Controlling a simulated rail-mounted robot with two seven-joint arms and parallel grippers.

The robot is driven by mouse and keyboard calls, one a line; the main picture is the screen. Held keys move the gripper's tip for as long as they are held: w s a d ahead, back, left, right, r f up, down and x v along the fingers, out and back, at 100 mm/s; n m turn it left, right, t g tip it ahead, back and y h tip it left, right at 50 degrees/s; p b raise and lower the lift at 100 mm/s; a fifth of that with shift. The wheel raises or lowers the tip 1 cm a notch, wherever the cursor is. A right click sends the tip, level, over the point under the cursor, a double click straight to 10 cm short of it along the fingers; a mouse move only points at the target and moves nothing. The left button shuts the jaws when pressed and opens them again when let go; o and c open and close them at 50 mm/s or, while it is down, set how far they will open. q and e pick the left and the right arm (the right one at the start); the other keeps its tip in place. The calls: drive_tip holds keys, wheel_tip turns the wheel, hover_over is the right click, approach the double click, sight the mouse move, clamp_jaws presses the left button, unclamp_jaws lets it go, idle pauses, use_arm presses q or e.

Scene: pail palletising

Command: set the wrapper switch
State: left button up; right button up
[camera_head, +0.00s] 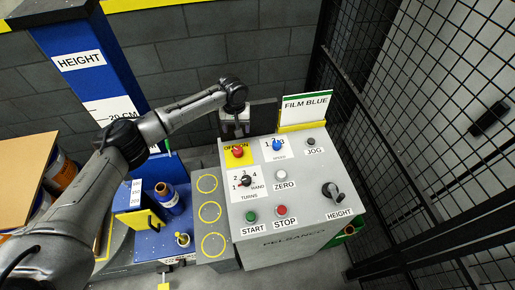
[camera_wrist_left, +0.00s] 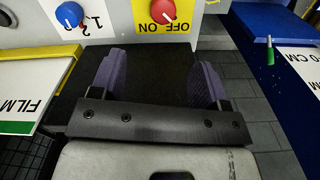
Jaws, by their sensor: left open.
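The red OFF/ON switch (camera_head: 238,152) sits on a yellow plate at the back left corner of the grey control panel (camera_head: 262,220). In the left wrist view the red knob (camera_wrist_left: 163,11) is at the top edge, partly cut off. I cannot tell for sure which word it points to. My left gripper (camera_head: 236,132) is at the back edge of the panel, just behind the switch. In the left wrist view its two purple-grey fingers (camera_wrist_left: 157,78) are apart with nothing between them, and the knob lies beyond their tips. My right gripper is not in view.
A blue speed knob (camera_head: 278,145) is right of the switch, and a black turns knob (camera_head: 245,181) is in front. A FILM BLUE card (camera_head: 306,107) stands at the panel's back. Start (camera_head: 251,216) and stop (camera_head: 282,210) buttons are nearer. Black mesh fencing (camera_head: 430,130) closes the right side.

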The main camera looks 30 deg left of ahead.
sight(238, 149)
use_arm(q)
drive_tip(key=f+n, duration=0.1)
drive_tip(key=f, duration=0.5)
drive_tip(key=f+n+b, duration=0.1)
drive_tip(key=f, duration=0.4)
drive_tip(key=shift+s+a+f, duration=0.15)
drive_tip(key=shift+s+f, duration=0.05)
drive_tip(key=shift+f, duration=0.2)
drive_tip(key=shift+f+b, duration=0.3)
drive_tip(key=shift+f, duration=0.75)
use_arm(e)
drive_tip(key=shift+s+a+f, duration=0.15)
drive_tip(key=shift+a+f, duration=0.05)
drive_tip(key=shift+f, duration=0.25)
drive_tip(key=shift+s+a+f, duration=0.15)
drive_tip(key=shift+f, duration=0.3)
use_arm(q)
drive_tip(key=shift+c, duration=0.2)
drive_tip(key=c, duration=0.9)
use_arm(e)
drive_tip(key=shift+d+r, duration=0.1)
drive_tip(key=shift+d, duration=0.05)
